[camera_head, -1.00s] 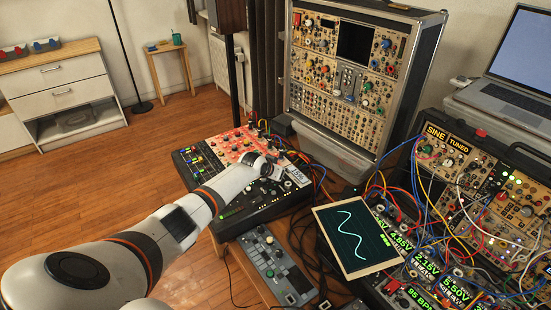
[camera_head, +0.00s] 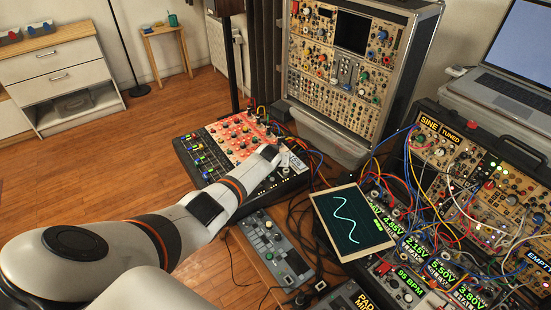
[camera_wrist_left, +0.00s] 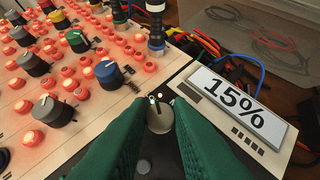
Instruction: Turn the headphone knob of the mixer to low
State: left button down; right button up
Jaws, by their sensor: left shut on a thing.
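The mixer (camera_head: 190,158) stands on the desk in the head view, with a red-lit panel and many knobs. My left gripper's green fingers (camera_wrist_left: 160,110) are shut on a small silver-grey knob (camera_wrist_left: 160,118) with a pale pointer mark, near the mixer's edge in the left wrist view. The fingers cover the knob's sides, and any label on it is hidden. A small display (camera_wrist_left: 236,101) to the right of the knob reads 15%. In the head view my own wrist hides the fingers and the knob. My right gripper is not in view.
Coloured knobs (camera_wrist_left: 107,74) and upright cable plugs (camera_wrist_left: 156,30) stand close to the fingers. Patch cables (camera_head: 318,160) run right of the mixer. A tablet with a waveform (camera_head: 348,224), a grey device (camera_head: 272,246) and modular racks (camera_head: 345,75) crowd the desk.

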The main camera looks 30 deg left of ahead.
pick_arm(q)
jog(key=shift+f, duration=0.1)
jog(key=c, duration=1.3)
grip_release()
jog(key=shift+s+d+r+p, duration=0.15)
jog(key=shift+s+r+p, duration=0.1)
jog(key=shift+r+p, duration=0.2)
jog(key=p+v, duration=0.2)
jog(key=v, duration=0.7)
jog(key=shift+s+d+r, duration=0.1)
jog(key=shift+s, duration=0.15)
jog(key=shift+s+d+r, duration=0.2)
jog(key=shift+s+r, duration=0.3)
